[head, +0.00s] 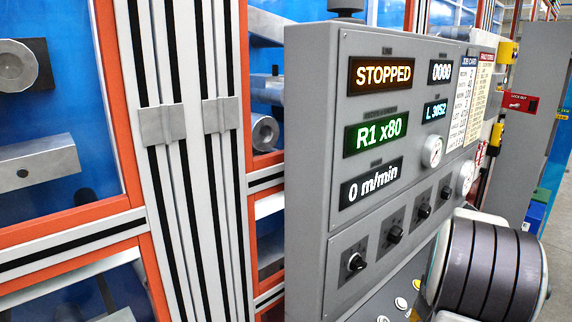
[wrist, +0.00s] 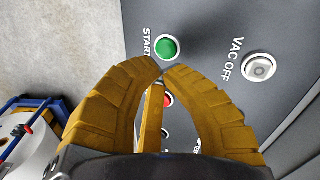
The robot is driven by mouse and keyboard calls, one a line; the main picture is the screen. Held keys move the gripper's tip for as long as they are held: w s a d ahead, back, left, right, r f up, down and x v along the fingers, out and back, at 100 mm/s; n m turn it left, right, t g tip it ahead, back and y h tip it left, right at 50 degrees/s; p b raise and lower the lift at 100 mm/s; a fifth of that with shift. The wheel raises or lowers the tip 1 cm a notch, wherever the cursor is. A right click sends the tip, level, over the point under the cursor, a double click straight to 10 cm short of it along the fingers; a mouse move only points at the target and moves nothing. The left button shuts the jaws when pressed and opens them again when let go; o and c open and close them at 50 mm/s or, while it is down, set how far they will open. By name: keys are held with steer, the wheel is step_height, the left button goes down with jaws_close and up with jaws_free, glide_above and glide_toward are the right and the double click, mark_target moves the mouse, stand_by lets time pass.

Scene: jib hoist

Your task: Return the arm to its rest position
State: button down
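Whether the tips touch the panel, I cannot tell. A red button (wrist: 168,99) shows partly between the fingers. In the head view, a dark ribbed part of my arm fills the lower right, in front of the grey control console (head: 310,150). My gripper itself is hidden or out of frame there.
The console displays read STOPPED (head: 381,74), R1 x80 (head: 376,132) and 0 m/min (head: 371,184). A white VAC OFF button (wrist: 261,67) is right of the fingers. A blue-framed item (wrist: 42,104) stands at lower left in the wrist view. Grey floor (wrist: 60,45) shows beside the panel.

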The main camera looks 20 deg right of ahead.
steer(key=s+a+r+n+t, duration=0.1)
steer(key=a+r+n, duration=0.1)
steer(key=a, duration=0.7)
steer(key=s+a+r+n+t, duration=0.1)
steer(key=a+r+n, duration=0.2)
steer(key=a, duration=0.7)
steer(key=s+a+r+n+t, duration=0.1)
steer(key=a+n, duration=0.4)
steer(key=a, duration=0.5)
steer(key=shift+s+r+n+t, duration=0.2)
steer(key=shift+r+n+t, duration=0.25)
steer(key=shift+r, duration=0.55)
